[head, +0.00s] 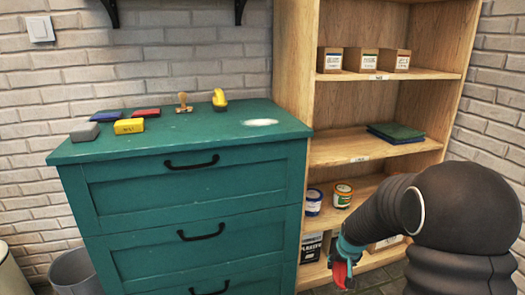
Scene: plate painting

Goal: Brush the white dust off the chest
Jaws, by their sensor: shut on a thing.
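The teal chest of drawers (195,200) stands against the brick wall. A white dust patch (260,122) lies on the right part of its top. My gripper (343,268) is low at the lower right, in front of the shelf and to the right of the chest, apart from it. It is shut on a small red thing (341,273); too little of it shows to tell what it is. The fingers show small and partly hidden by my arm. No dusting brush can be clearly made out on the chest top.
On the chest top are a grey block (85,132), a yellow block (129,126), a blue block (107,116), a red block (146,113), a wooden stamp-like tool (183,102) and a yellow tool (219,98). A wooden shelf (345,145) with cans and boxes stands at right.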

